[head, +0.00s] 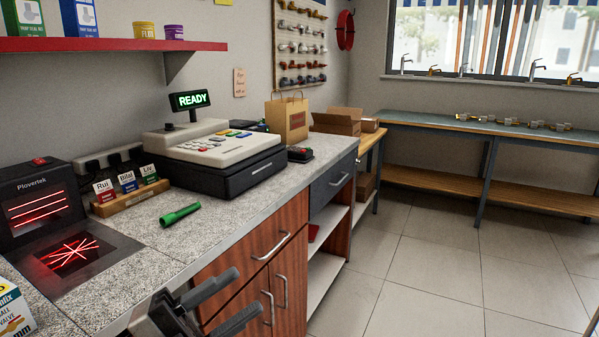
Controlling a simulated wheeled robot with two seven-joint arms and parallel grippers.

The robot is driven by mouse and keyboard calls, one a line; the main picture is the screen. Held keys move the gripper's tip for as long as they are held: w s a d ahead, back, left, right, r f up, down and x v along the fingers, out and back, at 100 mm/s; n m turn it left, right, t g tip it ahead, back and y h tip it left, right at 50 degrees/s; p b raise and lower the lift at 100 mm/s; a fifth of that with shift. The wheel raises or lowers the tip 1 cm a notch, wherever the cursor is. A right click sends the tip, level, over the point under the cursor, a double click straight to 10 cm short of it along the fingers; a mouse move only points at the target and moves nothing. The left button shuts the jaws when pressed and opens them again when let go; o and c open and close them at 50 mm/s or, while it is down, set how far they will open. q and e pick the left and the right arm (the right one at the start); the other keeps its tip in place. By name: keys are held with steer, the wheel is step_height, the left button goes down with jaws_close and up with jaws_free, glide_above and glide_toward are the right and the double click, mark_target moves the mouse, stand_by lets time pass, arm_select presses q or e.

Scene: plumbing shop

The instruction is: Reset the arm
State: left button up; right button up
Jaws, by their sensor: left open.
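My left gripper (232,299) shows at the bottom of the head view, in front of the counter's front edge. Its two dark fingers are apart and nothing is between them. The rest of my left arm is mostly below the frame. My right gripper is not in view.
The speckled counter (120,297) holds a scanner (40,197) with red beams, a name-card stand (128,196), a green flashlight (180,214), a cash register (225,155) and a paper bag (287,120). A box (14,312) stands at the lower left. The tiled floor (430,270) at right is clear.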

arm_select(q)
steer(key=s+a+f+n+t+y, duration=0.1)
steer(key=a+f+n+t+y, duration=0.2)
steer(key=f+n+y, duration=0.55)
steer(key=a+f+n+t+y, duration=0.2)
steer(key=f+n+y, duration=0.4)
steer(key=f+n, duration=0.45)
steer(key=s+f+n+g+y, duration=0.2)
steer(key=s+f+n+g, duration=0.3)
steer(key=s+f, duration=0.5)
steer(key=shift+a+f, duration=0.25)
steer(key=shift+f, duration=0.65)
